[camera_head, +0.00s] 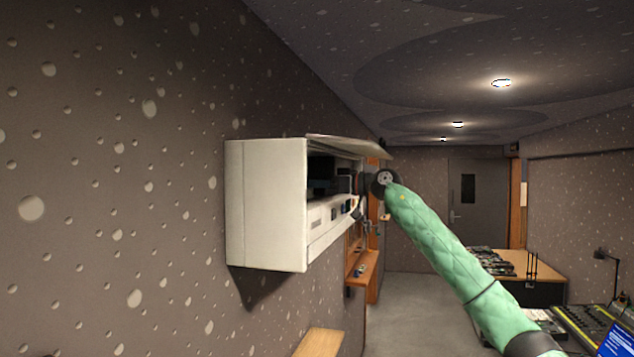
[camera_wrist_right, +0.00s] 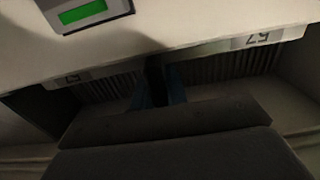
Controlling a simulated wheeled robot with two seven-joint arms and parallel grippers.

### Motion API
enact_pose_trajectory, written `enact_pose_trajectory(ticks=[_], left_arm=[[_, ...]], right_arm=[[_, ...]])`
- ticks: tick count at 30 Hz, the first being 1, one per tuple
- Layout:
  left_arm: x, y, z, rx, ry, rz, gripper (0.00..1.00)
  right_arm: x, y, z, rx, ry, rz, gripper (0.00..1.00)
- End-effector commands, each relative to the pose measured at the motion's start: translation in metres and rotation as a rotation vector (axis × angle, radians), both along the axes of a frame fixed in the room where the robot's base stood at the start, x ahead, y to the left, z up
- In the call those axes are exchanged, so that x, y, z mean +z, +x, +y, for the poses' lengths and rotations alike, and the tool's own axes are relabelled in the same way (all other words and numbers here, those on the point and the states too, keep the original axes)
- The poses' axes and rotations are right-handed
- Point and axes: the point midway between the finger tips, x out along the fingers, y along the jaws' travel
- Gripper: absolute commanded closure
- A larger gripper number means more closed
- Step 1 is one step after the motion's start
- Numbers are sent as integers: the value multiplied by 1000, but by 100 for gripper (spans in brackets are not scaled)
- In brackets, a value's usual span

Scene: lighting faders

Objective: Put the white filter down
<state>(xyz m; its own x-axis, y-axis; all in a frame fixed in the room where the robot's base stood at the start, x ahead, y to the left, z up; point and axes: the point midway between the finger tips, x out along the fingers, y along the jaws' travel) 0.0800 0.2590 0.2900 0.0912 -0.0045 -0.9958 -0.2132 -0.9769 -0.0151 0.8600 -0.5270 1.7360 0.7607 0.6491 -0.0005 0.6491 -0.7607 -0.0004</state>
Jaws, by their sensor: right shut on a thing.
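My right gripper (camera_head: 356,186) reaches into the open front of a white wall cabinet (camera_head: 267,200). In the right wrist view its two blue fingers (camera_wrist_right: 161,92) are close together, with a narrow dark shape between them. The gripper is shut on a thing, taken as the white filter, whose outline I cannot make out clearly. Ribbed panels (camera_wrist_right: 232,68) with pale labelled edges show on both sides of the fingers. The cabinet's lid (camera_head: 345,146) is raised over the opening. Its inside is dark and partly hidden by the gripper. My left gripper is out of view.
A green display (camera_wrist_right: 83,12) sits on a pale panel close to the fingers. A small wooden shelf (camera_head: 362,270) is on the wall beyond the cabinet. Another wooden surface (camera_head: 320,343) lies below. A desk with equipment (camera_head: 540,264) stands at right. The floor (camera_head: 405,300) between is clear.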

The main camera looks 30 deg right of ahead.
Motion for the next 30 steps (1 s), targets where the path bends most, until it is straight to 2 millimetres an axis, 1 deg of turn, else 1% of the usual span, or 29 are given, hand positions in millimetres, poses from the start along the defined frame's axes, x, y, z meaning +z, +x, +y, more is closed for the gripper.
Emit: enact_pose_trajectory(ticks=[3,16,17,18,20,30], left_arm=[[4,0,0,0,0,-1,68],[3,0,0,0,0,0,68],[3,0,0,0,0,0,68],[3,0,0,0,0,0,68],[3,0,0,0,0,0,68],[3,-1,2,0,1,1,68]], right_arm=[[-3,0,0,0,0,0,100],[-7,0,0,0,1,0,100],[-7,0,0,0,1,1,82],[-7,0,0,0,1,0,74],[-7,0,0,0,1,0,64],[-4,0,0,0,1,-1,64]])
